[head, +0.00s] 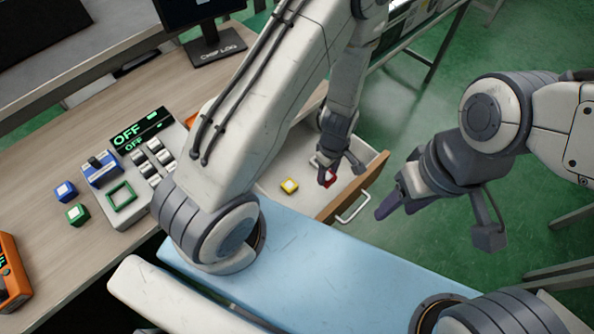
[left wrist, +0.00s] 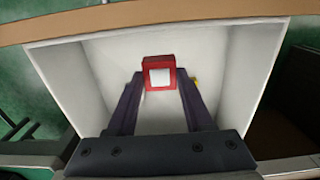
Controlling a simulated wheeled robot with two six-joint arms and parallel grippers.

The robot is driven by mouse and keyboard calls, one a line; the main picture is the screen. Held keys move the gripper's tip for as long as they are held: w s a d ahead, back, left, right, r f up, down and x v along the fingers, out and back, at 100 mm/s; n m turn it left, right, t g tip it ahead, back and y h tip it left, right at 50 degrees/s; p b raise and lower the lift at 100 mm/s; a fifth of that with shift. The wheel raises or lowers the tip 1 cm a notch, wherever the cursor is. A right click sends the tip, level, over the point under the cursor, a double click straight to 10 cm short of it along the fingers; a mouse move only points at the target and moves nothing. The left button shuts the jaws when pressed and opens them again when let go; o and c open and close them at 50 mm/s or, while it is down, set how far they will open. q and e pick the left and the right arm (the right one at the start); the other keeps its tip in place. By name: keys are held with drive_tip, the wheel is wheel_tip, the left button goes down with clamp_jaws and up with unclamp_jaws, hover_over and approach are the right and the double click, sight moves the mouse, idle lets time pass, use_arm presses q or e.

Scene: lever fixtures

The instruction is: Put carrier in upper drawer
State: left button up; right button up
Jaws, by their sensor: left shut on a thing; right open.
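A small red carrier (left wrist: 158,75) with a white square face is held between the fingers of my left gripper (left wrist: 160,82). In the head view the carrier (head: 325,174) shows partly, below my left gripper (head: 342,172). The gripper points down into the open drawer (head: 362,186), which has pale inner walls and a wooden front with a handle. Drawer walls surround the carrier in the left wrist view; I cannot tell whether it touches the floor. My right gripper (head: 437,220) is open and empty, outside the drawer to the right.
A yellow block (head: 289,186) lies in the drawer, mostly hidden in the left wrist view. A grey console (head: 140,165) with switches and an OFF display stands on the desk. Blue (head: 65,191) and green (head: 77,214) cubes lie beside it. An orange device (head: 12,270) is at far left.

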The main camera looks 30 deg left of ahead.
use_arm(q)
drive_tip(key=w+a+f, duration=0.1)
drive_tip(key=a+f, duration=0.1)
drive_tip(key=a, duration=0.1)
drive_tip(key=w+a+f, duration=0.2)
drive_tip(key=a, duration=0.1)
drive_tip(key=w+a+f+p, duration=0.1)
drive_tip(key=a+f, duration=0.1)
drive_tip(key=a, duration=0.1)
drive_tip(key=shift+w+a+f, duration=0.2)
drive_tip(key=shift+w+a, duration=0.05)
drive_tip(key=shift+a, duration=0.15)
drive_tip(key=shift+a+f, duration=0.15)
drive_tip(key=shift+f, duration=0.1)
wheel_tip(320, 180, down, 4)
drive_tip(key=shift+r, duration=0.1)
drive_tip(key=shift+f, duration=0.2)
drive_tip(key=o, duration=0.7)
drive_tip(key=shift+o, duration=0.2)
